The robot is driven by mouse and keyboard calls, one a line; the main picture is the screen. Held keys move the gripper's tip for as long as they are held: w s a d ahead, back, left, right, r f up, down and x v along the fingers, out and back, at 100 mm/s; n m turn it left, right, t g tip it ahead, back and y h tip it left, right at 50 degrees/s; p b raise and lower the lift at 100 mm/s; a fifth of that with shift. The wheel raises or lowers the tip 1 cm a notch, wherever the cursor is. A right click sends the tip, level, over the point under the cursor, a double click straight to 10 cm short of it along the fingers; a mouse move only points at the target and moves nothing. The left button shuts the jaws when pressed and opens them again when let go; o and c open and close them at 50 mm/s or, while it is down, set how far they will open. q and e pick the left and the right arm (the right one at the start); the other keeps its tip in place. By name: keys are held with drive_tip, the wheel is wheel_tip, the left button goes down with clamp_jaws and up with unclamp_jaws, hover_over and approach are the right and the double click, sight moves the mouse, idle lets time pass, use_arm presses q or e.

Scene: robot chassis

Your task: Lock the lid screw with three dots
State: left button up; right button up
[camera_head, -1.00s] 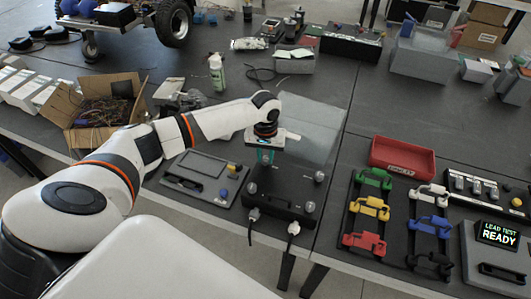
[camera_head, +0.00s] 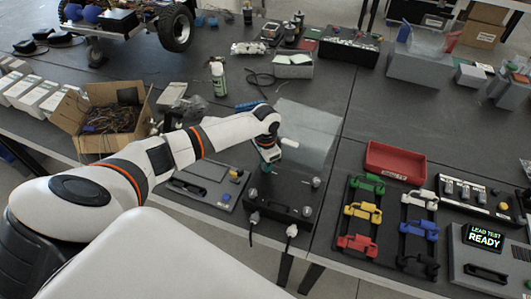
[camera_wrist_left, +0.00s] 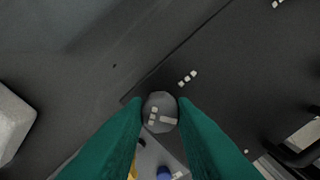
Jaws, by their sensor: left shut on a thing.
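A black box (camera_head: 285,200) with a raised clear panel (camera_head: 308,135) behind it stands in the middle of the table. Silver screws show on its top, one at the right (camera_head: 316,182) and one at the front (camera_head: 307,211). My left gripper (camera_head: 268,157) is over the box's far left corner. In the left wrist view its green fingers (camera_wrist_left: 160,125) are shut on a round grey screw head (camera_wrist_left: 160,100) with a white bar and small white dots. Three white dots (camera_wrist_left: 187,78) are printed on the black surface beside it. The screw's underside is hidden.
A grey panel (camera_head: 205,180) lies left of the box. A red tray (camera_head: 395,162) and racks of coloured clamps (camera_head: 362,211) stand to the right. A cardboard box (camera_head: 103,112) of wires stands at the left. Two cables leave the box's front.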

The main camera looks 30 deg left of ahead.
use_arm(q)
drive_tip(key=m, duration=0.3)
drive_tip(key=shift+m, duration=0.3)
drive_tip(key=shift+m+p, duration=0.35)
drive_tip(key=shift+m, duration=1.25)
drive_tip(key=o, duration=1)
drive_tip(key=shift+r+b, duration=1.3)
drive_tip(key=shift+r, duration=4.75)
